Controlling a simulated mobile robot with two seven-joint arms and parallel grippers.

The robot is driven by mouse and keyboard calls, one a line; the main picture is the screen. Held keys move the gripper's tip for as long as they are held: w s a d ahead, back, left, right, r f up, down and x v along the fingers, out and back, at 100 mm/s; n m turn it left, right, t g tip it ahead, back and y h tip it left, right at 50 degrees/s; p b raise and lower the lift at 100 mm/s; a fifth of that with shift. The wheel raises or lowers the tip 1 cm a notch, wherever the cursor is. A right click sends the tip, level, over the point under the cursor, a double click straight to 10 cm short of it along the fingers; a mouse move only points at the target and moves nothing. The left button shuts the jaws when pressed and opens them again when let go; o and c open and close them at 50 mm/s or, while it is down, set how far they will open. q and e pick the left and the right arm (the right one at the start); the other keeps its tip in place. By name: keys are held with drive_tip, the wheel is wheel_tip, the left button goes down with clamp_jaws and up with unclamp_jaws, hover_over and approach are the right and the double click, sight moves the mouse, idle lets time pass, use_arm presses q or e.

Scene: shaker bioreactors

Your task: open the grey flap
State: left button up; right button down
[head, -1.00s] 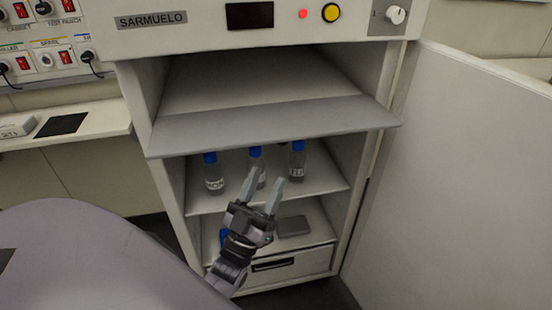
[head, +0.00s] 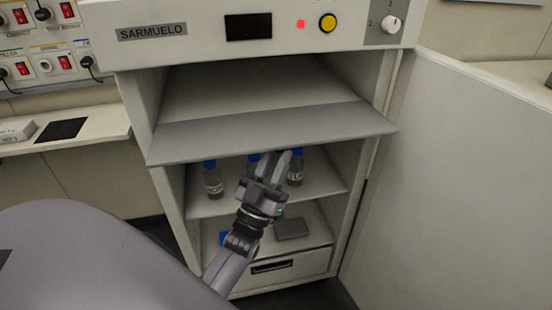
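The grey flap (head: 270,133) is a wide, flat panel across the middle of the open cabinet (head: 345,180). It juts out toward me below the upper compartment, and its front edge shows along the bottom. My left gripper (head: 281,158) is just below that front edge, in front of the bottle shelf. Its two fingers point up toward the flap with a narrow gap between them, and nothing shows held in them. I cannot tell whether the fingertips touch the flap. My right gripper is not in view.
Blue-capped bottles (head: 213,180) stand on the shelf below the flap, partly behind my gripper. A dark flat object (head: 291,228) lies on the lower level above a drawer (head: 285,268). The cabinet door (head: 455,190) stands open at the right.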

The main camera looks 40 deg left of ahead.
sight(277, 148)
use_arm(q)
clamp_jaws()
drive_tip(key=shift+s+d+r+p, duration=0.1)
drive_tip(key=shift+r+p, duration=0.5)
drive_tip(key=shift+r, duration=0.2)
drive_tip(key=shift+s+d+r+p, duration=0.1)
drive_tip(key=shift+r+p, duration=0.45)
drive_tip(key=shift+r, duration=0.2)
drive_tip(key=o, duration=0.8)
unclamp_jaws()
drive_tip(key=shift+d, duration=0.1)
drive_tip(key=shift+f, duration=0.15)
drive_tip(key=b+v, duration=0.2)
drive_tip(key=v, duration=0.5)
